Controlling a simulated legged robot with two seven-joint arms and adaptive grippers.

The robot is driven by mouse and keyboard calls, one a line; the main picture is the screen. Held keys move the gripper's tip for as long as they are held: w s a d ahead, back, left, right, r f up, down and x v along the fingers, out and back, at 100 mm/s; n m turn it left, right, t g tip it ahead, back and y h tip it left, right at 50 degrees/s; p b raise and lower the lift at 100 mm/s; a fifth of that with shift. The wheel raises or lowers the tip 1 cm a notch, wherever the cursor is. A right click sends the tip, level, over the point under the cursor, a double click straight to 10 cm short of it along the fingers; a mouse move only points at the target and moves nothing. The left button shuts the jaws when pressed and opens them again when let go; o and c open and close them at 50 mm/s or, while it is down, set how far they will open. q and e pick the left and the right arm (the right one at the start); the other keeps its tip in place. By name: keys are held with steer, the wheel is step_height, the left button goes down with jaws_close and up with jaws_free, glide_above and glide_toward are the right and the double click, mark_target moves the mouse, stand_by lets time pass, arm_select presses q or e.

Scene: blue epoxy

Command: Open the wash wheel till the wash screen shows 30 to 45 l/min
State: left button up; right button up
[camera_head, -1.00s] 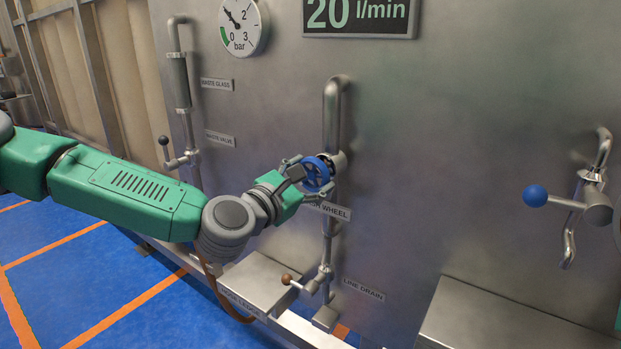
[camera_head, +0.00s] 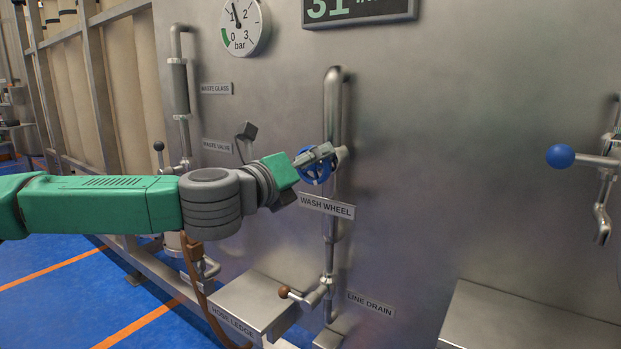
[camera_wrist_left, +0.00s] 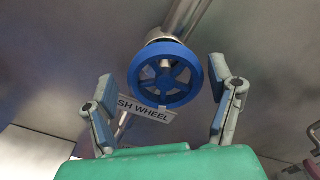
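The blue wash wheel (camera_head: 314,168) sits on a steel pipe stub above the WASH WHEEL label (camera_head: 327,206). The wash screen (camera_head: 358,10) is partly cut off at the top and reads 31. My left gripper (camera_head: 290,145) is at the wheel, with its fingers spread. In the left wrist view, the wheel (camera_wrist_left: 164,75) lies between the two open fingers (camera_wrist_left: 162,78), with a small gap on each side. My right gripper is in neither view.
A pressure gauge (camera_head: 243,26) is at the upper left, its needle near 1. A brown-knobbed line drain lever (camera_head: 306,297) is below the wheel, above the hose ledge (camera_head: 255,302). A blue-knobbed lever (camera_head: 561,156) is at the right. The panel between is clear.

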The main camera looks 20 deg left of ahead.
arm_select(q)
steer(key=shift+s, duration=0.2)
steer(key=b+v, duration=0.1)
steer(key=v, duration=0.4)
steer(key=shift+s+a, duration=0.1)
steer(key=shift+s, duration=0.25)
steer(key=shift+s, duration=0.1)
